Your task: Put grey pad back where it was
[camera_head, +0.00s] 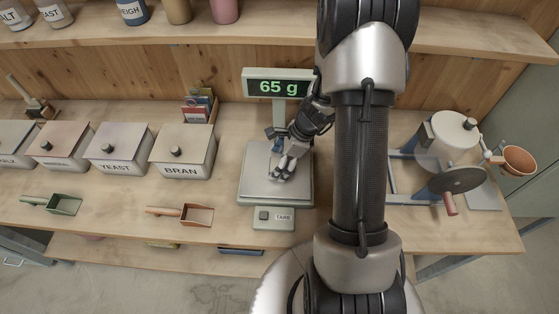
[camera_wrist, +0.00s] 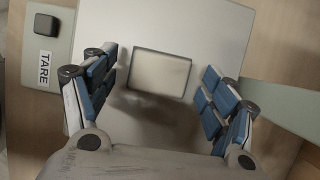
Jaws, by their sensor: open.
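A small square light-grey pad (camera_wrist: 160,74) with a dark edge lies on the scale's weighing plate (camera_wrist: 210,30) in the wrist view. My gripper (camera_wrist: 160,92) is open above the plate, with one blue-padded finger on each side of the pad and gaps between. In the head view my gripper (camera_head: 282,170) is low over the weighing plate (camera_head: 256,185), and the pad cannot be made out there. The scale's display (camera_head: 279,86) reads 65 g.
The TARE button (camera_head: 264,215) is at the scale's front. A BRAN bin (camera_head: 182,152) and YEAST bin (camera_head: 118,150) stand left, with an orange scoop (camera_head: 182,213) and green scoop (camera_head: 55,204) before them. A hand-cranked machine (camera_head: 450,150) stands right. Jars line the shelf above.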

